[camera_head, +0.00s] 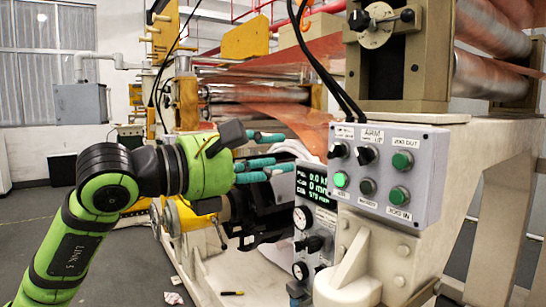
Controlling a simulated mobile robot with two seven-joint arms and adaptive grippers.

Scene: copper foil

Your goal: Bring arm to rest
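My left arm (115,190), green and black, comes in from the lower left and bends to the right at its wrist. My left gripper (264,157) has teal fingers pointing right, with a gap between the upper and lower ones. It looks open, with nothing seen between the fingers. It shows in front of the machine, left of the grey control box (388,172); I cannot tell how near it is to the machine. My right gripper is not in view.
The control box carries green and black knobs and lamps. Copper foil (285,115) runs over rollers (255,92) behind. Grey floor (40,205) is free at the left.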

